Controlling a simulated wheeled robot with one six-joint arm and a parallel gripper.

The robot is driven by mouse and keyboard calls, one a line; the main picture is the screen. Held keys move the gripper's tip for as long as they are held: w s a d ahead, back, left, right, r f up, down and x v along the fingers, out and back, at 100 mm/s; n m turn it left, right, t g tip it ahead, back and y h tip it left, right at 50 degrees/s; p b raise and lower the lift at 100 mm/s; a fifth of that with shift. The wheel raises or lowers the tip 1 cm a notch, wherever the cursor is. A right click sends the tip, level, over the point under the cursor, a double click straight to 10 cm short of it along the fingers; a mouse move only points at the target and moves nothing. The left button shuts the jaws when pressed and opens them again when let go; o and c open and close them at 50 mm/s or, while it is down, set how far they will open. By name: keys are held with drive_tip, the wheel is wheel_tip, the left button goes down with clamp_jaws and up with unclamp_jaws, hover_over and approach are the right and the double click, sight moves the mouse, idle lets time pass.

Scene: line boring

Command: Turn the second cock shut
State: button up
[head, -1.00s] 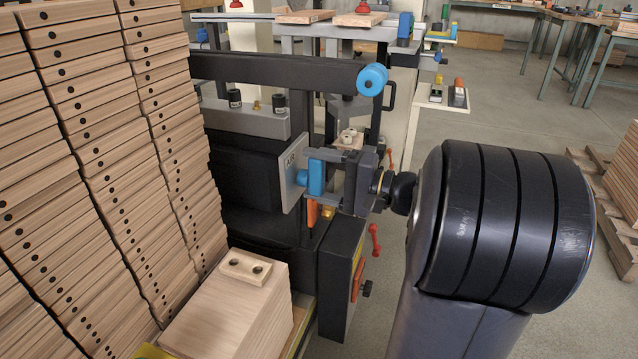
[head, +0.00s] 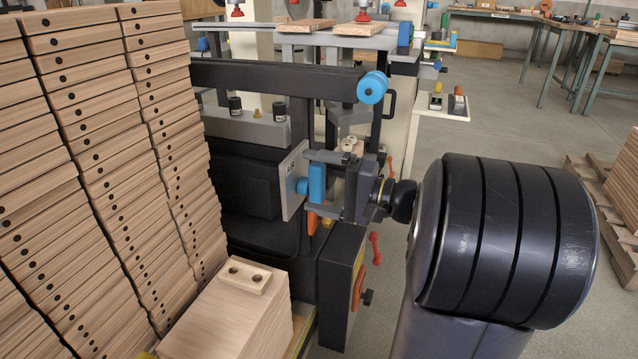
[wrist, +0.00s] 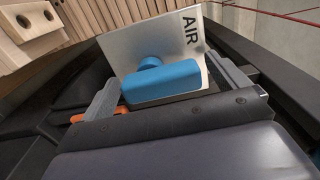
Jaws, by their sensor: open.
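A blue cock handle (head: 317,183) stands out from a pale plate (head: 291,180) marked AIR. In the head view the handle is upright. In the wrist view the blue handle (wrist: 162,84) lies across the picture in front of the AIR plate (wrist: 165,50). My gripper (head: 321,182) is open, with one finger above the handle and one below. In the wrist view the fingers of my gripper (wrist: 168,88) are at either end of the handle, with gaps too small to judge. An orange lever (head: 312,222) hangs just below. No label shows which cock is second.
Tall stacks of drilled boards (head: 95,150) stand close on the left. A wooden block pile (head: 225,315) is in front. A dark machine beam (head: 280,78) with a blue end knob (head: 371,88) runs above my gripper. A dark box (head: 341,285) with an orange handle is below.

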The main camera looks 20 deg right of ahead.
drive_tip(key=p+v, duration=0.3)
drive_tip(key=v, duration=0.7)
drive_tip(key=shift+s+d, duration=0.25)
drive_tip(key=b+x, duration=0.2)
drive_tip(key=x, duration=0.7)
drive_tip(key=shift+w+a+f+b, duration=0.1)
drive_tip(key=shift+w+a+b, duration=0.1)
drive_tip(key=shift+b, duration=0.2)
drive_tip(key=shift+w+a, duration=0.45)
